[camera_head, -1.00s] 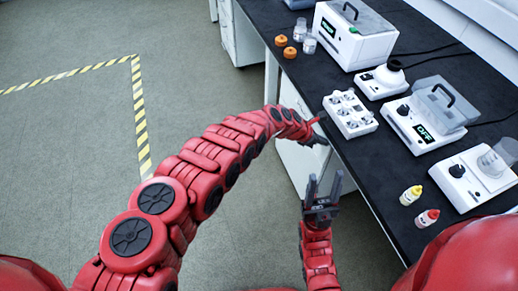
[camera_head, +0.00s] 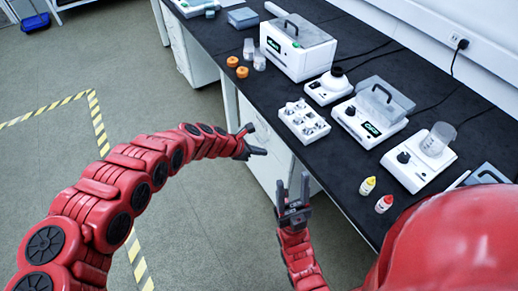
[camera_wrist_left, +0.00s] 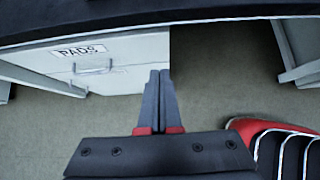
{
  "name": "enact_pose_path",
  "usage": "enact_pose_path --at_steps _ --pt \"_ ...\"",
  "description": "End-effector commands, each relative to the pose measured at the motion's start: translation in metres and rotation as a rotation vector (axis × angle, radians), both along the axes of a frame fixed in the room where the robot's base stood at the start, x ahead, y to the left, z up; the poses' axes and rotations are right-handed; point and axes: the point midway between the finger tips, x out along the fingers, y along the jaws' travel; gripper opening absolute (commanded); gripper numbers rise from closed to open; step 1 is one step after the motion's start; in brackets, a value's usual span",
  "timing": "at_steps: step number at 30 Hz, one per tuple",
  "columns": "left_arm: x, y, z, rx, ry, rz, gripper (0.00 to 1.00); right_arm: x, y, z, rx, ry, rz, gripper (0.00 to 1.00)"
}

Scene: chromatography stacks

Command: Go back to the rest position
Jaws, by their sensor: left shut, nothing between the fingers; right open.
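My left gripper (camera_head: 259,150) is in front of the bench's near edge in the head view, beside the white drawer unit. In the left wrist view its two fingers (camera_wrist_left: 159,85) lie together, shut and empty. My right gripper (camera_head: 293,188) is lower in the head view, fingers pointing up and spread apart. It is open and empty, off the bench's front edge. Neither gripper is seen touching anything.
The black bench (camera_head: 335,170) holds a white tray of vials (camera_head: 304,122), several white instruments, orange caps (camera_head: 237,67) and two small bottles (camera_head: 376,194). A white drawer labelled PADS (camera_wrist_left: 110,62) is below it. The floor at left is clear, with striped tape (camera_head: 97,125).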

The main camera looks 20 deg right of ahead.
Motion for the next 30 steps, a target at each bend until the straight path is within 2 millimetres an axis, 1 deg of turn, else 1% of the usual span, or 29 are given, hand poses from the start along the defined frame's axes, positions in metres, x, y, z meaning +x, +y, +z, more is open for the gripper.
enact_pose_path --at_steps 7,8,10,11,14,15,17,18,20,21,23,24,26,27,29,30 --pt "-0.001 0.005 0.004 0.001 -0.003 0.001 0.0 0.0 0.0 0.002 0.0 0.0 0.0 0.51" --pt "0.001 0.004 0.004 0.0 -0.011 0.002 0.0 0.0 0.0 0.002 0.0 0.0 0.0 0.51" --pt "0.012 0.001 0.004 -0.004 -0.06 0.01 0.0 0.0 0.0 0.001 0.0 0.0 0.0 0.51" --pt "0.02 -0.001 0.004 -0.006 -0.092 0.016 0.0 0.0 0.0 0.001 0.0 0.0 0.0 0.51" --pt "0.062 0.001 0.005 0.003 -0.273 0.065 0.0 0.0 0.0 0.001 0.0 0.0 0.0 0.51" --pt "0.083 0.008 0.003 0.022 -0.365 0.102 0.0 0.0 0.0 0.001 0.0 0.0 0.0 0.51" --pt "0.116 0.027 0.002 0.075 -0.517 0.167 0.0 0.0 0.0 0.001 0.0 0.0 0.0 0.51" --pt "0.138 0.046 0.002 0.127 -0.621 0.216 0.0 0.0 0.0 0.001 0.0 0.0 0.0 0.51" --pt "0.162 0.083 0.001 0.229 -0.762 0.295 0.0 0.0 0.0 0.001 0.0 0.0 0.0 0.51" --pt "0.174 0.111 0.0 0.309 -0.852 0.343 0.0 0.0 0.0 0.002 0.0 0.0 0.0 0.51" --pt "0.183 0.158 0.001 0.453 -0.976 0.415 0.0 0.0 0.0 0.002 0.0 0.0 0.0 0.51" --pt "0.182 0.192 0.001 0.562 -1.052 0.458 0.0 0.0 0.0 0.002 0.0 0.0 0.0 0.51" --pt "0.174 0.242 0.006 0.742 -1.16 0.513 0.0 0.0 0.0 0.002 0.0 0.0 0.0 0.51" --pt "0.163 0.273 0.012 0.867 -1.227 0.545 0.0 0.0 0.0 0.002 0.0 0.0 0.0 0.51" --pt "0.14 0.317 0.025 1.066 -1.319 0.578 0.0 0.0 0.0 0.002 0.0 0.0 0.0 0.51" --pt "0.12 0.342 0.036 1.201 -1.378 0.594 0.0 0.0 0.0 0.002 0.0 0.0 0.0 0.51"
